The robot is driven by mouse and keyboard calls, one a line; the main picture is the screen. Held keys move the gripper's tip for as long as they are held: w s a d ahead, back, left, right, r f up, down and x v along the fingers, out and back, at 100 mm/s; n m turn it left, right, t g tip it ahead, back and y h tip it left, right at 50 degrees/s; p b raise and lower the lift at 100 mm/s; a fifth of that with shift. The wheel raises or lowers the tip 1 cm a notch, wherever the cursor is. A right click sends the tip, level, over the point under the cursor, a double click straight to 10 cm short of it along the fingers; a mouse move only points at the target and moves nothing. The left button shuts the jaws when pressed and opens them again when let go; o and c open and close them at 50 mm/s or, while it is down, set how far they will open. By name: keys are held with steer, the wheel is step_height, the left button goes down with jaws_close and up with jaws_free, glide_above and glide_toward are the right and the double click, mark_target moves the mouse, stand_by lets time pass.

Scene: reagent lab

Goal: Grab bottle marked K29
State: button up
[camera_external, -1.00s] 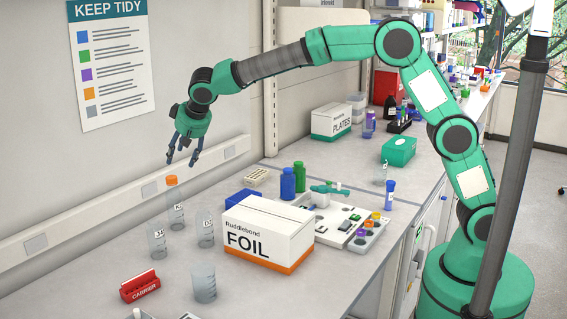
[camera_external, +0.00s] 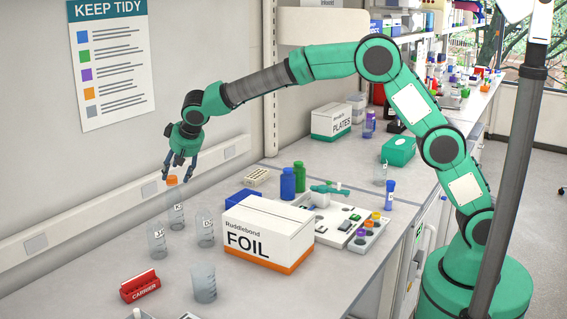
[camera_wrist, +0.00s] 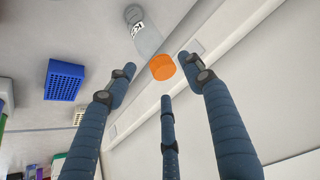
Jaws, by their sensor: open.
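A clear bottle (camera_external: 176,215) with an orange cap (camera_external: 172,181) stands upright on the bench near the wall. In the wrist view the bottle (camera_wrist: 147,38) carries a label that starts with K; the rest is hard to read. Its orange cap (camera_wrist: 162,67) lies just beyond my fingertips. My gripper (camera_external: 180,175) is open and empty, directly above and around the level of the cap. In the wrist view the fingers of my gripper (camera_wrist: 155,75) are spread, with the cap between the outer two tips. No contact is clear.
Two other labelled clear containers, one (camera_external: 157,240) left and one (camera_external: 205,229) right, stand close by. A beaker (camera_external: 204,284), a red carrier (camera_external: 140,286), a FOIL box (camera_external: 262,240) and a blue rack (camera_external: 243,199) are nearby. The wall ledge (camera_external: 100,212) runs close behind.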

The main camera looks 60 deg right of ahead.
mark_target(173, 178)
steer(key=shift+w+f, duration=0.1)
steer(key=shift+f, duration=0.05)
steer(key=shift+b+x, duration=0.75)
steer(key=shift+x, duration=1.85)
jaws_close()
